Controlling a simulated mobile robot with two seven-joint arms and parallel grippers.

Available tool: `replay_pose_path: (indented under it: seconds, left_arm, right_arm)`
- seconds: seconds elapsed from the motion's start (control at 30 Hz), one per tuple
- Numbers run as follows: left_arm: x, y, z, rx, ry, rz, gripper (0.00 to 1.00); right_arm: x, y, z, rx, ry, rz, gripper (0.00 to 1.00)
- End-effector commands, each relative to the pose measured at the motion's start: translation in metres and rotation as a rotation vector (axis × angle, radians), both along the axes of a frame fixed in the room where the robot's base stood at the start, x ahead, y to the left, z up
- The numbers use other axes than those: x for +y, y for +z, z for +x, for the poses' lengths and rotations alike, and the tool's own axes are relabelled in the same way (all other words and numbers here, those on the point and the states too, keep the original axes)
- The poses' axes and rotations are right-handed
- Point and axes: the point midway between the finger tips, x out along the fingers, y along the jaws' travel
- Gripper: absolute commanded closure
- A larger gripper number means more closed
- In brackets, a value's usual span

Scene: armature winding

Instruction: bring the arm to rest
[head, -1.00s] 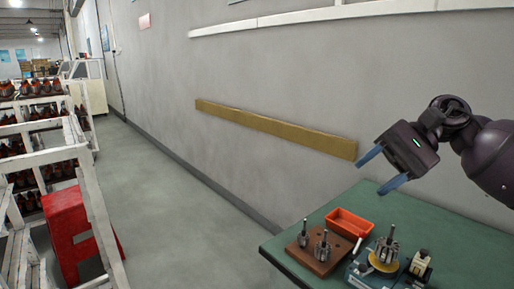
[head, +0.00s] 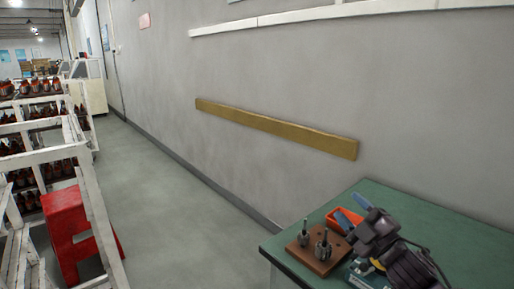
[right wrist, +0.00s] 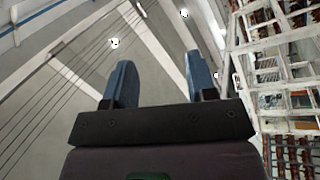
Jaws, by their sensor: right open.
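My right gripper (head: 352,209) is over the green table in the head view, its two blue fingers apart and pointing to the upper left. It hides part of the orange-red tray (head: 333,218) and most of the winding device behind and below it. In the right wrist view the open fingers (right wrist: 161,78) have nothing between them; the camera looks up past them to the ceiling and racks. My left gripper is not in view.
The green table (head: 455,236) carries a brown block (head: 302,255) with two armatures (head: 322,246) standing on it. A grey wall runs behind. White racks (head: 90,200) and a red stand (head: 66,230) are at the left, with clear floor (head: 160,190) between.

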Motion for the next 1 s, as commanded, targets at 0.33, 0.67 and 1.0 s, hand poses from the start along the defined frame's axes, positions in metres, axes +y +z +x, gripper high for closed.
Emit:
replay_pose_path:
  seconds: [0.33, 0.67, 1.0]
  left_arm:
    - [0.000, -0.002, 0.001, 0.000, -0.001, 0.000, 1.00]
    - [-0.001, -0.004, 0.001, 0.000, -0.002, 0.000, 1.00]
    - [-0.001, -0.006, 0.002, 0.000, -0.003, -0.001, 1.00]
  right_arm:
    - [-0.036, -0.180, -0.081, 0.604, -0.216, 0.474, 0.48]
    - [-0.051, -0.287, -0.192, 0.870, -0.395, 0.680, 0.48]
    - [-0.061, -0.352, -0.296, 1.043, -0.561, 0.765, 0.48]
